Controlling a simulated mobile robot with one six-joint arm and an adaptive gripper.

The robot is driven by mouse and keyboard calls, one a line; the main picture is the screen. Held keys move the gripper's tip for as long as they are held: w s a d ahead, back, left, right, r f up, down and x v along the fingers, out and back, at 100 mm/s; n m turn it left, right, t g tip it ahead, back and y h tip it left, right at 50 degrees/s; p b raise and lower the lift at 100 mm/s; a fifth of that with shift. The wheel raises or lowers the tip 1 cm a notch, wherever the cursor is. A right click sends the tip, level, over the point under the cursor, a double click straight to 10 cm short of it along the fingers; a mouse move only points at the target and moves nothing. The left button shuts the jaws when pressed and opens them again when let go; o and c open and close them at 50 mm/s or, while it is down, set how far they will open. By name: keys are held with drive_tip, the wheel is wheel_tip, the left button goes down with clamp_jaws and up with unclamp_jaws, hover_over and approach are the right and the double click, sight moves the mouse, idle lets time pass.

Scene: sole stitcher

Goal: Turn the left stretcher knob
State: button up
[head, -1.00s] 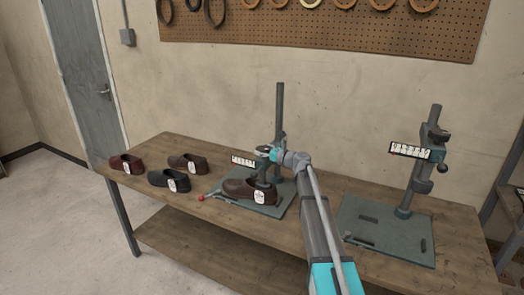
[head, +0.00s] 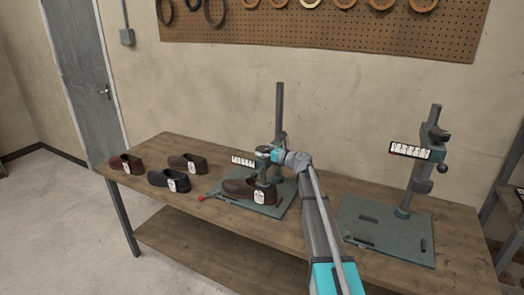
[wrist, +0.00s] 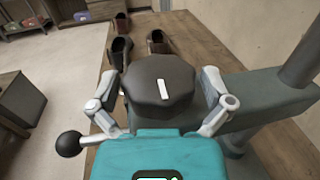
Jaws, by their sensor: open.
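The left stretcher (head: 280,112) stands on the workbench, with a brown shoe (head: 238,187) on its base plate. Its knob (wrist: 160,88) is dark and lobed, with a white line on top that stands nearly upright in the wrist view. The knob also shows small in the head view (head: 263,150). My gripper (wrist: 158,82) is open, with one finger on each side of the knob. I cannot tell whether either finger touches it. My gripper also shows at the stretcher head in the head view (head: 275,154).
A second stretcher (head: 408,175) stands at the right of the bench (head: 180,225). Several shoes (head: 170,180) lie on the bench at left. In the wrist view a black ball (wrist: 68,144) is left of my gripper.

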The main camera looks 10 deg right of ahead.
drive_tip(key=v, duration=1.1)
drive_tip(key=shift+s+d, duration=0.15)
drive_tip(key=shift+s, duration=0.05)
drive_tip(key=s+a+f+n+g+h+p, duration=0.1)
drive_tip(key=s+a+f+n+g+h, duration=0.1)
drive_tip(key=s+a+f+n+g, duration=0.35)
drive_tip(key=s+a+f+n+g+h+p, duration=0.1)
drive_tip(key=s+a+f+n+g+h, duration=0.1)
drive_tip(key=s+a+f+n, duration=0.5)
drive_tip(key=s+d+n+g+h+p, duration=0.1)
drive_tip(key=s+d+n+g+h, duration=0.1)
drive_tip(key=s+n+h, duration=0.2)
drive_tip(key=s+d+f+n+g+h+p, duration=0.1)
drive_tip(key=s+d+n+g+h, duration=0.1)
drive_tip(key=s+n, duration=0.8)
drive_tip(key=s+g+h, duration=0.1)
drive_tip(key=s+h, duration=0.1)
drive_tip(key=s, duration=0.7)
drive_tip(key=shift+n+h+p, duration=0.3)
drive_tip(key=shift+n+p, duration=0.05)
drive_tip(key=shift+p, duration=0.05)
drive_tip(key=shift+d+f+g, duration=0.1)
drive_tip(key=shift+g, duration=0.15)
